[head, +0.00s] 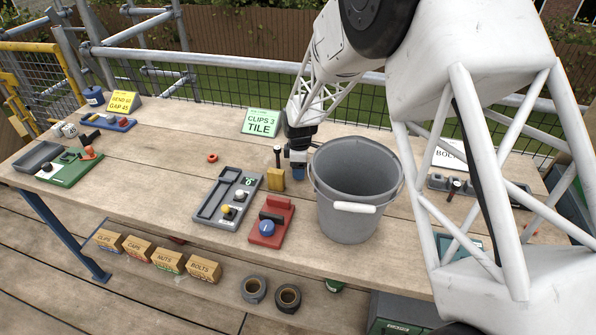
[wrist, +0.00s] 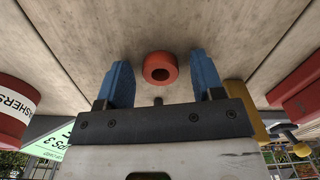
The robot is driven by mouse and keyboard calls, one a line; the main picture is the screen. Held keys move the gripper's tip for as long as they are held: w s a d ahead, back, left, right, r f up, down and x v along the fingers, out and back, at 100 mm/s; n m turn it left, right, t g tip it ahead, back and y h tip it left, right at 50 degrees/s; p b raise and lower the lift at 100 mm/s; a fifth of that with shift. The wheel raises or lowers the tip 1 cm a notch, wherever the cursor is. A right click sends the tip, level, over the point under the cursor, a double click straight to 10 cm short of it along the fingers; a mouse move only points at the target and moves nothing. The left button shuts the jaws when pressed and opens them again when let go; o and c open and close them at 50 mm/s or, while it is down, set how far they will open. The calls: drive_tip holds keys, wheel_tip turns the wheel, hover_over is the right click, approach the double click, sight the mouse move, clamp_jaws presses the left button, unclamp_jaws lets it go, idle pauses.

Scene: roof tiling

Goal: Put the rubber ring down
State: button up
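The rubber ring is small and red. In the head view the ring (head: 212,158) lies flat on the wooden bench, left of my gripper (head: 298,172) and clear of other things. In the wrist view the ring (wrist: 160,68) shows between the two blue fingers, with a gap on both sides. My gripper (wrist: 160,80) is open and holds nothing. In the head view it is low over the bench, beside the grey bucket, and its fingertips are partly hard to make out.
A grey bucket (head: 345,215) stands right of my gripper. A yellow block (head: 275,181), a grey tray (head: 213,200) and a red tray (head: 283,207) are near it. A green sign (head: 262,122) stands behind. The bench around the ring is bare.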

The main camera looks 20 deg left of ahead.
drive_tip(key=c, duration=0.9)
drive_tip(key=shift+r, duration=0.1)
drive_tip(key=shift+r, duration=4.9)
drive_tip(key=shift+d, duration=0.1)
drive_tip(key=shift+w+d+r+m, duration=2.45)
drive_tip(key=shift+d+m, duration=1)
drive_tip(key=shift+d, duration=3.15)
drive_tip(key=shift+w+d+r+m, duration=2.4)
drive_tip(key=shift+d+m, duration=1)
drive_tip(key=shift+d, duration=3.2)
drive_tip(key=shift+w+d+r+m, duration=2.1)
drive_tip(key=shift+w+d+m, duration=1)
drive_tip(key=shift+d, duration=3.5)
drive_tip(key=shift+s+m, duration=0.35)
